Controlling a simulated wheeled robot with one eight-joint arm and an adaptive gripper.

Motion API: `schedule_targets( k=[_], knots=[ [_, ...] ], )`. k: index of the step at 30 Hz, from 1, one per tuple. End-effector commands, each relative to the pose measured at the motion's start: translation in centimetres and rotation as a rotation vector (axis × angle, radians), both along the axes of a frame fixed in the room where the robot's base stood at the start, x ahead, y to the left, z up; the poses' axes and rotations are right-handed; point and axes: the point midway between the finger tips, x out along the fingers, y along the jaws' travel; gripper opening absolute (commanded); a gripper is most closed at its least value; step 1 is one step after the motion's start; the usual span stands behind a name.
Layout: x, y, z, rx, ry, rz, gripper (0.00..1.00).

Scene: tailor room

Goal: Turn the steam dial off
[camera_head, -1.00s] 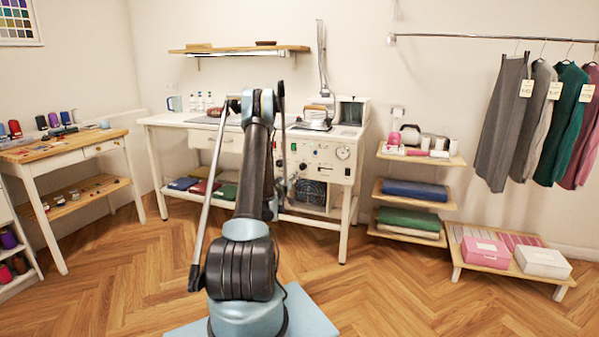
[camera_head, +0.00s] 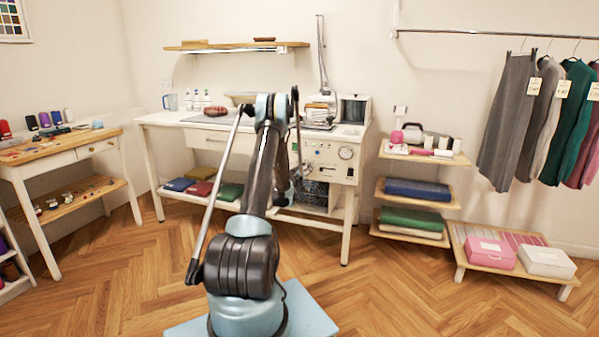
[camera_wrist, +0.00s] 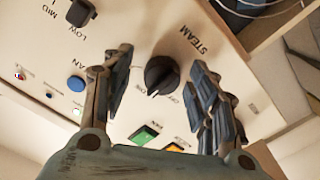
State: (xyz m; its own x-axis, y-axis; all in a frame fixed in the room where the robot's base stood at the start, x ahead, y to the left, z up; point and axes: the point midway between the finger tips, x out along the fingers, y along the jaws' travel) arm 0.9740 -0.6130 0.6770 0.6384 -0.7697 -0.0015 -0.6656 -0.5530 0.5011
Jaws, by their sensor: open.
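In the wrist view, the black steam dial (camera_wrist: 161,74) sits on the cream control panel (camera_wrist: 140,30), with "STEAM" printed beside it. A pale pointer mark on the dial faces the lower side of the picture, between small labels; its exact setting I cannot tell. My gripper (camera_wrist: 162,62) is open, one finger on each side of the dial, with visible gaps; whether the tips touch the panel is unclear. In the head view, the panel (camera_head: 325,152) is on the front of the white ironing table, and my arm hides its left part and most of my gripper.
An iron (camera_head: 318,116) stands on the table (camera_head: 180,118). A shelf rack (camera_head: 420,193) stands to the right.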

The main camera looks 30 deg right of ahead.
Motion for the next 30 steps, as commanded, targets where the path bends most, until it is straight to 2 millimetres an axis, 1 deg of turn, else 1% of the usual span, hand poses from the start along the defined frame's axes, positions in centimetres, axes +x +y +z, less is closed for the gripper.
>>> schedule_targets(
  k=[10,11,12,14,15,16,25,30],
  knots=[
    [0.8,0.9,0.0,0.000,0.000,0.012,0.54],
    [0.8,1.0,0.0,0.000,0.000,0.013,0.47],
    [0.9,1.0,0.0,0.000,0.000,0.014,0.38],
    [0.9,1.1,0.0,0.000,0.000,0.014,0.24],
    [1.0,1.2,0.0,0.000,0.000,0.015,0.15],
    [1.0,1.2,0.0,0.000,0.000,0.016,0.09],
    [1.1,1.4,0.0,-0.009,0.011,0.018,0.09],
    [1.1,1.4,0.0,-0.046,0.055,0.019,0.09]
  ],
)
